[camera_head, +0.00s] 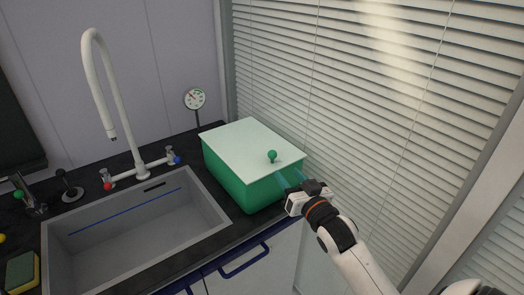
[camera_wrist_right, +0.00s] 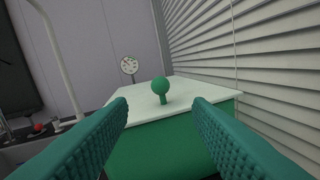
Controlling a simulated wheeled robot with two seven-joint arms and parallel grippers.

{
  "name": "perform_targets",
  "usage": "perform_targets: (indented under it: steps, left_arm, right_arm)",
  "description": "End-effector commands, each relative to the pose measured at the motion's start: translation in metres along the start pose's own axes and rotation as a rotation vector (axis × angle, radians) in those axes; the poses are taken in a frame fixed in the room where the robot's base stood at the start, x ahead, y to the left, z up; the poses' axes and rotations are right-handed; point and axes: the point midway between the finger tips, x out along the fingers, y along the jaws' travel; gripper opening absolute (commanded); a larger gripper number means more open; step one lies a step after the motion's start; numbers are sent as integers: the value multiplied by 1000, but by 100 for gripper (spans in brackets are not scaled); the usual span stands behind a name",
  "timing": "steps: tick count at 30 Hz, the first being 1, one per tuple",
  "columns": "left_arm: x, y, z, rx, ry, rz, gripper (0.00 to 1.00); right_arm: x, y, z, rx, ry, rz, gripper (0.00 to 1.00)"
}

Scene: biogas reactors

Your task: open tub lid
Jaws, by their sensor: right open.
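A green tub (camera_head: 240,182) stands on the dark counter to the right of the sink. A pale flat lid (camera_head: 245,137) lies on top of it and covers it. A round green knob (camera_head: 272,155) on a short stem rises near the lid's front edge. My right gripper (camera_head: 287,180) is in front of the tub, just short of the knob, open and empty. In the right wrist view the knob (camera_wrist_right: 160,87) stands between and beyond the two green fingers (camera_wrist_right: 160,112), apart from both. My left gripper is not in view.
A grey sink (camera_head: 135,235) with a tall white faucet (camera_head: 115,100) lies left of the tub. A gauge (camera_head: 194,98) stands behind the tub. Window blinds (camera_head: 360,90) rise close on the right. A sponge (camera_head: 22,270) lies at the far left.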

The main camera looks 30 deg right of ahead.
Motion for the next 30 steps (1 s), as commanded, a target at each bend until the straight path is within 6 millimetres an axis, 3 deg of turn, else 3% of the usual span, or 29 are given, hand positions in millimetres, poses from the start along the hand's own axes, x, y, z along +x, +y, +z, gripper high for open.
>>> perform_targets:
  steps: [9,15,21,29,30]
  left_arm:
    - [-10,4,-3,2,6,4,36]
    - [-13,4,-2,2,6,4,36]
    - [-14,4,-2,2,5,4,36]
    - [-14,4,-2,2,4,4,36]
    - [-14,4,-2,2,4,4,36]
  right_arm:
    - [64,0,2,-2,0,0,46]
    - [95,0,0,-2,0,1,46]
    - [108,0,-1,-2,2,0,46]
    - [109,0,-1,-3,2,0,46]
    - [109,0,-1,-3,2,0,41]
